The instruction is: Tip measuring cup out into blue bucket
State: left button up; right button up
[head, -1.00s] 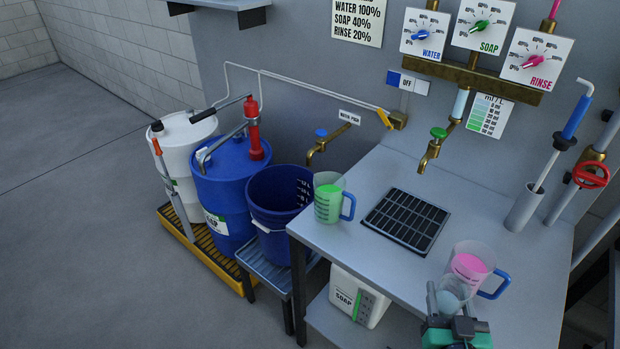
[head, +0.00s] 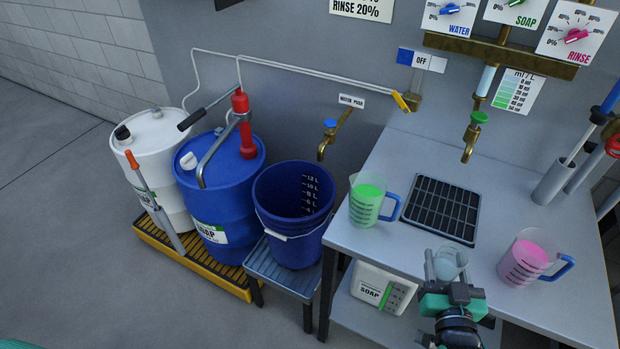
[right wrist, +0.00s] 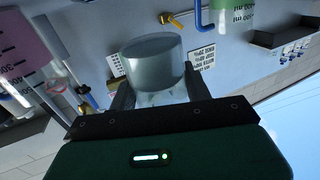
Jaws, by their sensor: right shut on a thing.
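My right gripper (head: 452,284) is shut on a small clear cup (head: 450,264), held near the table's front edge, left of the pink-filled jug. The cup looks about upright and pale grey inside; how much it holds is unclear. The right wrist view shows the cup (right wrist: 152,65) between the fingers of the right gripper (right wrist: 155,92). The blue bucket (head: 290,240) stands left of the table, open at the top, with white litre marks inside. The cup is well to the right of it and apart from it.
A green-filled jug (head: 367,203) stands at the table's left edge, between cup and bucket. A pink-filled jug (head: 530,258) is at the right. A black drain grate (head: 442,208) lies under a brass tap (head: 471,138). Another tap (head: 328,138) juts out over the bucket's back.

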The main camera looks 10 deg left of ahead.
aim_at(292, 198)
jog(key=i+j+z, duration=0.15)
jog(key=j+z, duration=0.25)
jog(key=j, duration=0.9)
jog(key=j+z, duration=0.35)
jog(key=j, duration=0.95)
jog(key=j+z, duration=0.45)
jog(key=j, duration=0.95)
jog(key=i+j, duration=0.15)
jog(key=j, duration=0.2)
jog(key=i+j+z, duration=0.1)
jog(key=j, duration=0.3)
jog(key=i, duration=0.05)
